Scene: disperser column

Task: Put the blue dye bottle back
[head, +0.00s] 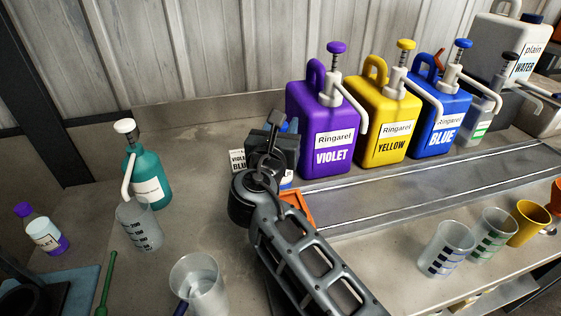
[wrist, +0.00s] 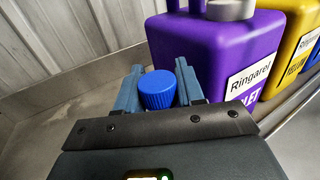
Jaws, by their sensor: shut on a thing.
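My gripper (head: 285,136) is at the back of the bench, just left of the violet jug (head: 318,125). In the wrist view its two fingers (wrist: 158,80) are closed on either side of the blue dye bottle (wrist: 157,91), whose ribbed blue cap shows between them. The bottle looks upright. In the head view the gripper hides most of it; a small pale and blue part shows low beside the gripper. I cannot tell whether its base touches the bench. A small label card (head: 238,160) reading violet and blue stands just left of the gripper.
Yellow (head: 388,125) and blue (head: 440,118) pump jugs stand right of the violet one. A violet dye bottle (head: 43,231), a teal pump bottle (head: 147,178) and a beaker (head: 139,226) stand at left. An orange item (head: 298,204) lies beside my arm. Several cups stand at front right.

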